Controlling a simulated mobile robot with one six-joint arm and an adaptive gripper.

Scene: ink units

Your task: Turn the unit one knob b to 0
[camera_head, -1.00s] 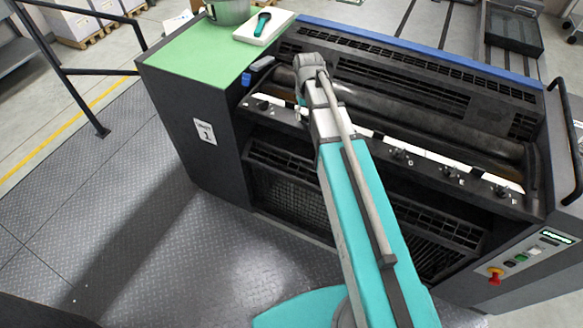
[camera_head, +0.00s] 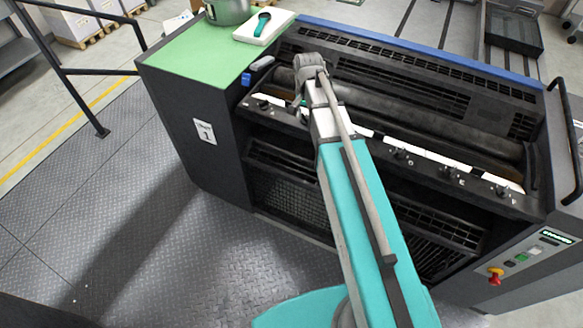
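Unit one (camera_head: 215,165) is the dark press unit with a label plate (camera_head: 204,132) reading 1 on its left end. A row of small black knobs runs along its front rail; one knob (camera_head: 263,104) shows at the left, and others (camera_head: 399,154) show to the right of my arm. My teal arm crosses the unit, with its wrist (camera_head: 309,72) over the left part of the rail. My gripper (camera_head: 302,103) is mostly hidden behind the wrist and arm, near the rail. Knob b cannot be made out there. I cannot see whether the fingers are open or shut.
A green top (camera_head: 190,58) carries a metal pot (camera_head: 228,10) and a white tray (camera_head: 264,27) with a teal-handled tool. A control panel with a red stop button (camera_head: 495,274) is at the right. A dark handrail (camera_head: 80,72) stands at the left.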

